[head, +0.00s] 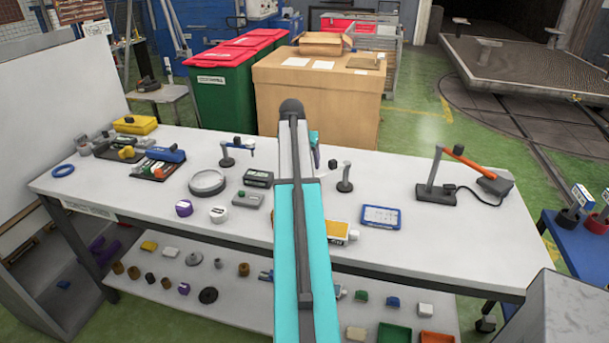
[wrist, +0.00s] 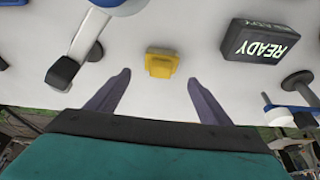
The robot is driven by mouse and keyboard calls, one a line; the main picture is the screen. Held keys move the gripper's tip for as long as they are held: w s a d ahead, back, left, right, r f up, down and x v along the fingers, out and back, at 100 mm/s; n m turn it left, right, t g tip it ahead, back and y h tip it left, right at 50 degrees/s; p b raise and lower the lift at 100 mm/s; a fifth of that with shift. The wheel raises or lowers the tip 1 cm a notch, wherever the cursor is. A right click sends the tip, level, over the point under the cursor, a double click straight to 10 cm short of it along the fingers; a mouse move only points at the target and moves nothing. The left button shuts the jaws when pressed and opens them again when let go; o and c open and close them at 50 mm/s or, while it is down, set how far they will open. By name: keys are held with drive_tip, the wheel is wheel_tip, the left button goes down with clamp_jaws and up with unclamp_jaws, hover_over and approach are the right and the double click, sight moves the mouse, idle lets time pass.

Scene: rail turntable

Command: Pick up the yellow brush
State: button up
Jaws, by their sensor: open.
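A small yellow block-like thing (wrist: 162,62) lies on the white tabletop in the wrist view, just beyond and between my fingertips. It is likely the yellow brush, but no bristles or handle can be made out. My gripper (wrist: 160,78) is open, with its two dark fingers apart on either side of it and nothing held.
A dark READY box (wrist: 258,41) stands right of the fingers, and a grey stand arm (wrist: 78,48) to the left. In the head view, a yellow case (head: 135,124), a blue-framed tablet (head: 381,217) and a lamp stand (head: 436,190) share the table (head: 390,262).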

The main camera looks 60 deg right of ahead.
drive_tip(key=shift+d+f, duration=0.15)
drive_tip(key=shift+f, duration=0.35)
drive_tip(key=shift+d+f, duration=0.1)
drive_tip(key=shift+p+x, duration=1.2)
drive_tip(key=shift+x, duration=1.3)
drive_tip(key=shift+w, duration=0.15)
drive_tip(key=c, duration=1.1)
